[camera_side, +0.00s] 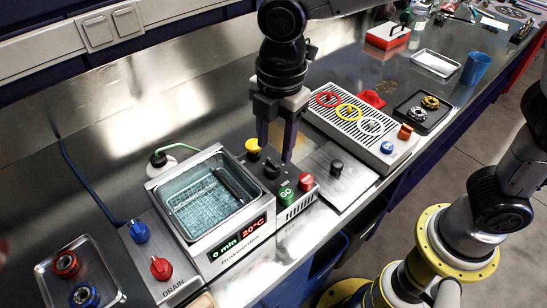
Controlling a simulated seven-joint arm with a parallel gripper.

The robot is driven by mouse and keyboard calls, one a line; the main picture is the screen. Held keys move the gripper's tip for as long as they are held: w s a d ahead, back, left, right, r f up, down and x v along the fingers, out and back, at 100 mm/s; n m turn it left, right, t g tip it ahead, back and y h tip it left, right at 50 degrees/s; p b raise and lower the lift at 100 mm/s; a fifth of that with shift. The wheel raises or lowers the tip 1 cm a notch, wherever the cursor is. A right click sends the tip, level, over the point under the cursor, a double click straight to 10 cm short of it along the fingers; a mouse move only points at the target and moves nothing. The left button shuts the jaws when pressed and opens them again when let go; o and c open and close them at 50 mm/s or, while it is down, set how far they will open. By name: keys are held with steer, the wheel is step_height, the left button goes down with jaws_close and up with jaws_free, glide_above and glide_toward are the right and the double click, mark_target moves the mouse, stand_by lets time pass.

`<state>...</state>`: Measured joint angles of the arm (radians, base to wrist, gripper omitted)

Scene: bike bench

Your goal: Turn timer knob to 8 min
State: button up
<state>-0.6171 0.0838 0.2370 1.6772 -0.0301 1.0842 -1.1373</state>
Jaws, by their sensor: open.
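A basin-shaped bath unit (240,226) stands on the steel bench, with a display (238,240) reading "0 min 20°C". To its right is a control panel with a black knob (272,168), a yellow knob (253,146), a green GO button (286,193) and a red button (306,181). I cannot read a label that says which knob is the timer. My gripper (277,150) points down, open, over the back of the panel, just behind and above the black knob. Its fingers partly hide the panel's back edge. Contact with a knob cannot be made out.
A plate with a small black knob (337,166) lies right of the panel. Behind it is a slatted unit with coloured rings (350,112). Blue (139,231) and red (161,267) DRAIN-side knobs stand left of the bath. A tray (112,290) holds parts at front left.

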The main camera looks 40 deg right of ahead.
mark_target(274, 162)
steer(key=shift+w+f, duration=0.15)
steer(key=shift+f, duration=2.4)
jaws_close()
